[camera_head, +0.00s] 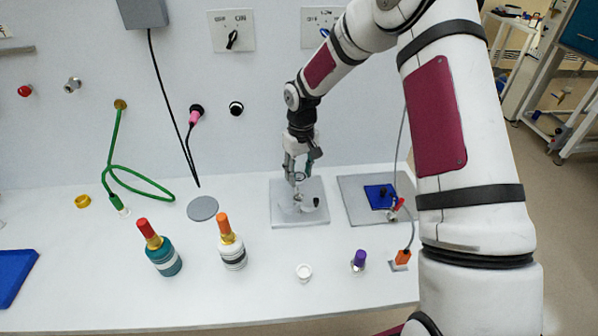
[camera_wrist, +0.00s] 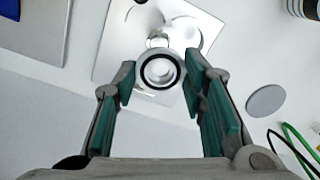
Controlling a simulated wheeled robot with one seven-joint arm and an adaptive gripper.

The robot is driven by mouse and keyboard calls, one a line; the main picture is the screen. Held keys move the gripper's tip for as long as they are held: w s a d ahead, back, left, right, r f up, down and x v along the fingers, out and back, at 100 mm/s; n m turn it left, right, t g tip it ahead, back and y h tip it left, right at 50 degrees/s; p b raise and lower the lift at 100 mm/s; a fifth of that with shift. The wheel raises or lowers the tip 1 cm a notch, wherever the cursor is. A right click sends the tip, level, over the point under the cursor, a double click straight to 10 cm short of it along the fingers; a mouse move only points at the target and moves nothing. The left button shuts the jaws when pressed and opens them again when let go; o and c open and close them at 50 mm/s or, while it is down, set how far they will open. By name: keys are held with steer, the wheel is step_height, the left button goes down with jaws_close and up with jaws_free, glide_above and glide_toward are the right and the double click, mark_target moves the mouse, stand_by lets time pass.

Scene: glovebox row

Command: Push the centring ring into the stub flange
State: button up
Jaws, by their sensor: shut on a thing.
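My gripper (camera_wrist: 159,78) is shut on the centring ring (camera_wrist: 160,84), a small metal ring with a dark band, held between the green-padded fingertips. In the head view my gripper (camera_head: 297,178) points down over a square metal plate (camera_head: 283,218). Shiny metal fittings, which seem to include the stub flange (camera_head: 290,207), stand on this plate just below the fingers. In the wrist view the ring covers part of the metal behind it. I cannot tell whether the ring touches the flange.
A grey plate with a blue square (camera_head: 380,195) lies to the right. A grey disc (camera_head: 202,208) and two bottles, one teal (camera_head: 164,260) and one white (camera_head: 233,254), stand left. A white cup (camera_head: 304,272) and a purple-capped vial (camera_head: 359,260) are in front. Panel fittings line the wall.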

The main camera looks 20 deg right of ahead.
steer(key=b, duration=0.1)
glide_above(299, 199)
steer(key=shift+f, duration=2.9)
steer(key=shift+f+b, duration=0.5)
steer(key=shift+f, duration=0.65)
steer(key=o, duration=1.1)
steer(key=r, duration=1.2)
steer(key=shift+d, duration=0.2)
